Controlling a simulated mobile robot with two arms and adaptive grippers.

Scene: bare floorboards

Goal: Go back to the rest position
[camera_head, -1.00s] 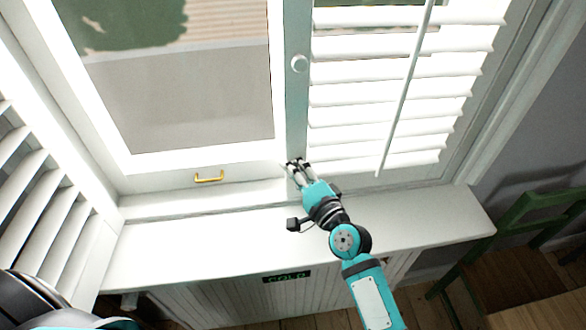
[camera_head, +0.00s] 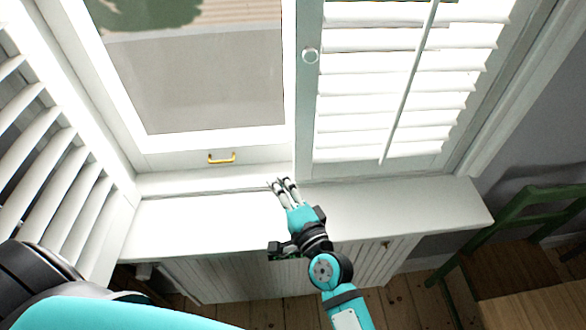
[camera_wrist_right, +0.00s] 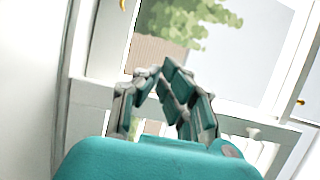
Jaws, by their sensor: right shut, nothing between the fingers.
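My right gripper (camera_head: 283,184) is over the white window sill (camera_head: 400,208), in front of the window's lower frame, with its fingers pointing at the window. Its fingers are together with nothing between them. In the right wrist view the gripper (camera_wrist_right: 160,72) shows with its fingertips meeting, the window behind it. At the lower left of the head view is a teal and black part of my own arm. My left gripper does not show.
The window has a brass handle (camera_head: 222,158) on its lower frame. Another shutter (camera_head: 50,170) stands at the left. A green chair (camera_head: 530,210) is at the right on the floorboards.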

